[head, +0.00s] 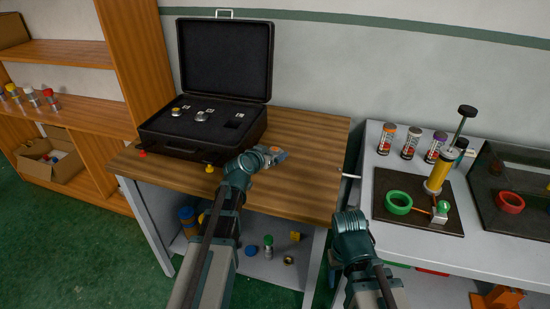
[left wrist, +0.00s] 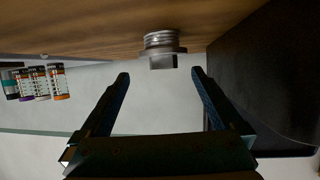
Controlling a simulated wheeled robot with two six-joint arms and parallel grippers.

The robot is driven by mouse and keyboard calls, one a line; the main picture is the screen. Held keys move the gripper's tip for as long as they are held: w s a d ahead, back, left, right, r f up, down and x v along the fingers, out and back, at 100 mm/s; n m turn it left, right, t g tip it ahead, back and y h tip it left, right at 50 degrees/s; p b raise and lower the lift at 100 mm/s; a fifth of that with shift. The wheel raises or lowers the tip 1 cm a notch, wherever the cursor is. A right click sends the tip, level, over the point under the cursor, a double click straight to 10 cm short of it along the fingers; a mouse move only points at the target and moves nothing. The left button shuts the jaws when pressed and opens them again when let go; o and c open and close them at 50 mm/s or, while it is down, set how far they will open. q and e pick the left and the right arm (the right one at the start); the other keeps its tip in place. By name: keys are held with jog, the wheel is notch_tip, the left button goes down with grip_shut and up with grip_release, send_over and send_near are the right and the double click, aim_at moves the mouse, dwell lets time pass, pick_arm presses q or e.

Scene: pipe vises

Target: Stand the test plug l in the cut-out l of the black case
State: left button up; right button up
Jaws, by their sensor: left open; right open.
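The open black case (head: 156,143) stands on the wooden table, lid up. Its foam holds a yellow-topped plug (head: 177,111) and a silver plug (head: 200,116), with small white labels beside the places; I cannot read which is l. My left gripper (head: 273,155) is low over the table right of the case. In the left wrist view a silver threaded plug (left wrist: 161,46) with a flange and square end is on the table, beyond and between the open fingertips (left wrist: 160,78), untouched. The head view does not show this plug clearly.
A grey bench (head: 360,195) at right carries several small cans (head: 410,142), a green ring (head: 398,203) and a yellow pump-like tool (head: 440,170). Shelves (head: 80,100) stand at left. The wooden table (head: 310,150) is clear right of my left gripper.

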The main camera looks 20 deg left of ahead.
aim_at(273, 152)
pick_arm(q)
jog(key=x, duration=0.1)
jog(key=b+x, duration=0.1)
jog(key=x, duration=0.1)
jog(key=b+x, duration=0.1)
jog(key=shift+w+a+f, duration=0.2)
jog(key=shift+a+f, duration=0.1)
jog(key=shift+f, duration=0.25)
jog(key=shift+w+b, duration=0.25)
jog(key=shift+b, duration=0.1)
jog(key=shift+s, duration=0.1)
pick_arm(e)
notch_tip(273, 152, down, 3)
jog(key=shift+r, duration=0.2)
